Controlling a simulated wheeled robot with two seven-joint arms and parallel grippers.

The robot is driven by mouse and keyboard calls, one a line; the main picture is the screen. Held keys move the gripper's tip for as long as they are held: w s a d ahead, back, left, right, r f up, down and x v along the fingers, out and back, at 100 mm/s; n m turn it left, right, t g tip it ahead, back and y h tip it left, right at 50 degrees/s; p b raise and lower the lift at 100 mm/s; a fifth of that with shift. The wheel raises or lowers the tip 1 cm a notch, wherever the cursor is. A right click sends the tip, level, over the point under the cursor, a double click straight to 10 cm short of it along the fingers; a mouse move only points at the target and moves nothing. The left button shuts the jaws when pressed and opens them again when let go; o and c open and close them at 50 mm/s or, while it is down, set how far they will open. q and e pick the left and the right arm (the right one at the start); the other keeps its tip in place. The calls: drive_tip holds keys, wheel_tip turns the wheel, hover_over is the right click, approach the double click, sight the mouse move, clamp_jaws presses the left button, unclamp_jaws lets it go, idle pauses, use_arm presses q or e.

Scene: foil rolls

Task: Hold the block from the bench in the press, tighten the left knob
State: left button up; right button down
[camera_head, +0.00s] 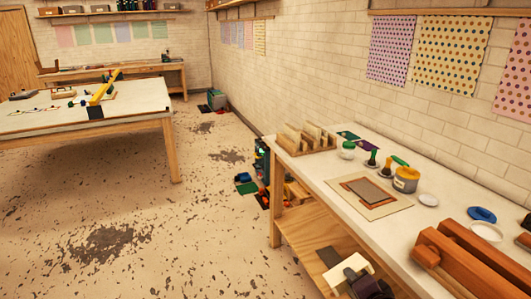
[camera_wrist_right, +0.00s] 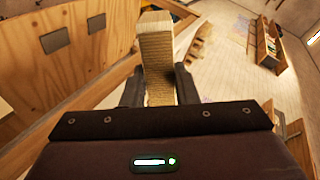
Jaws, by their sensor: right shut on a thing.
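My right gripper (camera_head: 345,272) is low at the bottom of the head view, beside the bench's front edge. In the right wrist view its dark fingers (camera_wrist_right: 158,90) are shut on a long, tan wooden block (camera_wrist_right: 155,50), which sticks out beyond them. The press (camera_head: 470,258), with two thick orange-brown wooden beams, lies on the bench at the lower right of the head view, apart from the gripper. My left gripper is not in view.
The white bench (camera_head: 340,178) also holds a wooden rack (camera_head: 305,138), a board with a grey sheet (camera_head: 370,192), a yellow tin (camera_head: 406,179) and small jars. A lower shelf (camera_head: 310,240) is under it. A worktable (camera_head: 60,120) stands far left, with open floor between.

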drive_tip(key=s+a+r+m+h, duration=0.1)
drive_tip(key=s+a+r, duration=0.1)
drive_tip(key=s+r, duration=0.4)
drive_tip(key=shift+s+r+h, duration=0.25)
drive_tip(key=shift+r+h, duration=0.05)
